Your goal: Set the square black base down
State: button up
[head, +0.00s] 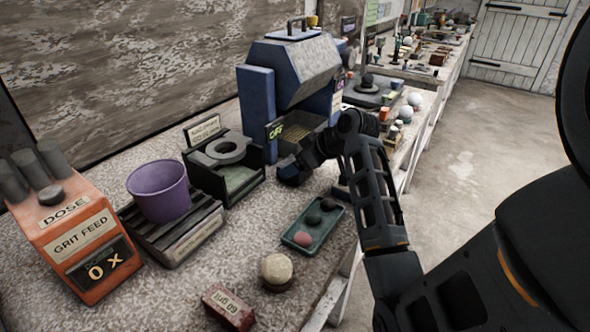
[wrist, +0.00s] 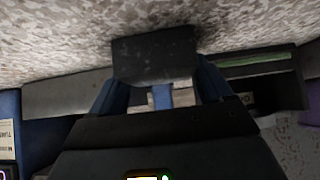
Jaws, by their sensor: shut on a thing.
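The square black base (wrist: 153,60) is between the blue fingers of my gripper (wrist: 162,92) in the wrist view. Its dark, flat face shows, with the speckled bench top beyond it. In the head view my gripper (head: 296,172) is low over the bench, in front of the blue machine and right of the black ring stand. The base is mostly hidden there by the gripper and wrist. I cannot tell whether it touches the bench.
Close by are the blue machine (head: 262,112), the black stand with a grey ring (head: 224,150) and a green tray (head: 300,240) of small balls. A purple cup (head: 160,192), an orange grit feed box (head: 75,240) and a cream sphere (head: 276,267) stand nearer. Bare bench lies between them.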

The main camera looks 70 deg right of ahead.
jog(key=c, duration=0.5)
jog(key=shift+o, duration=0.2)
notch_tip(320, 180, up, 10)
